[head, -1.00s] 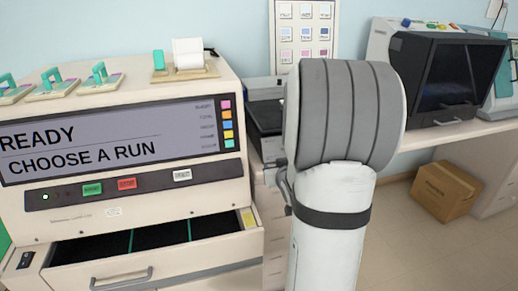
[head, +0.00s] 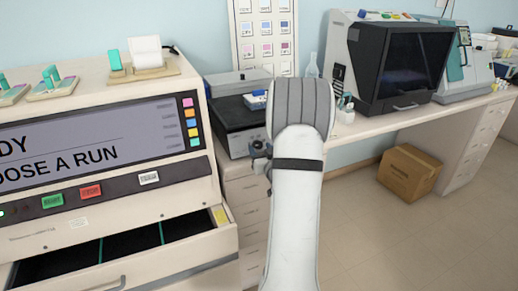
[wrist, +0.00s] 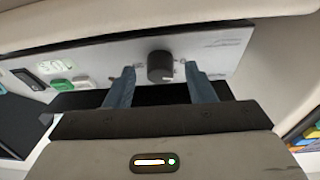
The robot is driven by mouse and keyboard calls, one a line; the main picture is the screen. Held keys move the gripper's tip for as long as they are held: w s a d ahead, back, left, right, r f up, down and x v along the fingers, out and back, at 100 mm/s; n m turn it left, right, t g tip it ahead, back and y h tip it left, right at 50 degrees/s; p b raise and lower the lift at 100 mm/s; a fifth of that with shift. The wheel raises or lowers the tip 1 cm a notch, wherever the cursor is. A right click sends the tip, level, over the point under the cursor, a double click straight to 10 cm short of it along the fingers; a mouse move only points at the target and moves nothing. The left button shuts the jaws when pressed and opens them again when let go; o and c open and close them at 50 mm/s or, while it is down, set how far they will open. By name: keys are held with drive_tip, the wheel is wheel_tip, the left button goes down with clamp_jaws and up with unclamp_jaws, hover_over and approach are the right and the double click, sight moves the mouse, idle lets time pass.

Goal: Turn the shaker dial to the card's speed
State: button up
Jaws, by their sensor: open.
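In the wrist view, a round black dial (wrist: 160,66) stands out from a pale control panel (wrist: 218,60). My gripper (wrist: 160,70) is open, with one blue finger left of the dial and one right of it. Gaps show between the dial and both fingers; I cannot tell how deep the fingers reach. Left of the dial are a small display with green marks (wrist: 52,67) and a green button (wrist: 62,85). I cannot make out a speed card.
A dark flat-topped device (head: 238,118) with a small blue-and-white item on it stands on the bench behind my arm. Left is a large cream machine (head: 175,205) with an open drawer. A cardboard box (head: 408,172) sits on the otherwise clear floor at right.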

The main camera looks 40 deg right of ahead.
drive_tip(key=shift+w+d, duration=0.1)
drive_tip(key=shift+w, duration=0.3)
drive_tip(key=shift+c, duration=0.4)
drive_tip(key=c, duration=0.9)
